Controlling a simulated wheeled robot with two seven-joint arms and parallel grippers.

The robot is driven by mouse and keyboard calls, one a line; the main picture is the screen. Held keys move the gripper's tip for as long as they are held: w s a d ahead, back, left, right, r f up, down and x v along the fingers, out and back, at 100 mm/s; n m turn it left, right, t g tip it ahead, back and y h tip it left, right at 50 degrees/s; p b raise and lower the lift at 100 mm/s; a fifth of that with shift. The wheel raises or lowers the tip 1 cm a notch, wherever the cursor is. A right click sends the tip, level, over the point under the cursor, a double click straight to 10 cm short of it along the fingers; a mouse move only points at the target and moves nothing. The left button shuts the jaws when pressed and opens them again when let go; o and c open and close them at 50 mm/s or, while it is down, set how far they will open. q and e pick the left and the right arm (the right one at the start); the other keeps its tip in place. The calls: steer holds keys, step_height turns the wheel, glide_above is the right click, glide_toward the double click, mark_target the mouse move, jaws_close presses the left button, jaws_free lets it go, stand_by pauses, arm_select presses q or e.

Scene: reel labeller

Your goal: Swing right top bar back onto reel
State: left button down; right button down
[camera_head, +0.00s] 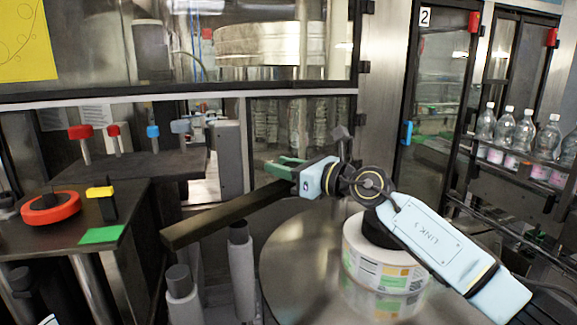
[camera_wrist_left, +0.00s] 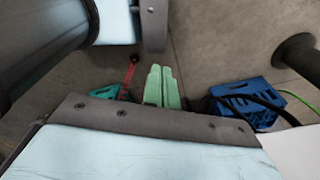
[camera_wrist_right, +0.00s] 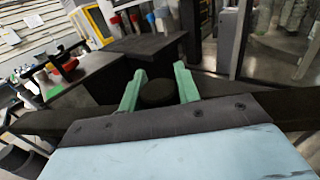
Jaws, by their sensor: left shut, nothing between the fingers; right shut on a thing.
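The right top bar (camera_head: 215,218) is a long dark bar. It slants from the lower left up toward the right, swung out to the left of the reel and clear of it. My right gripper (camera_head: 283,164) is at the bar; its green fingers (camera_wrist_right: 159,88) are closed on either side of a dark round knob (camera_wrist_right: 158,93) on it. The label reel (camera_head: 384,268), white with coloured labels, sits on a round steel plate (camera_head: 300,270), partly hidden by my right arm. My left gripper (camera_wrist_left: 162,88) is shut and empty, over the floor, outside the head view.
Two grey rollers, one at the front (camera_head: 184,298) and one behind (camera_head: 241,262), stand below the bar. A dark bench on the left holds a red ring (camera_head: 51,208) and a green pad (camera_head: 101,235). Bottles (camera_head: 521,132) stand at the right. A blue crate (camera_wrist_left: 247,104) is on the floor.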

steer(key=shift+s+d, duration=0.1)
steer(key=shift+d, duration=0.4)
steer(key=shift+d+r, duration=0.1)
steer(key=c, duration=1.3)
jaws_free()
steer(key=shift+d, duration=0.1)
steer(key=shift+s+d, duration=0.3)
steer(key=shift+d, duration=0.2)
steer(key=b+v, duration=0.2)
steer(key=v, duration=1)
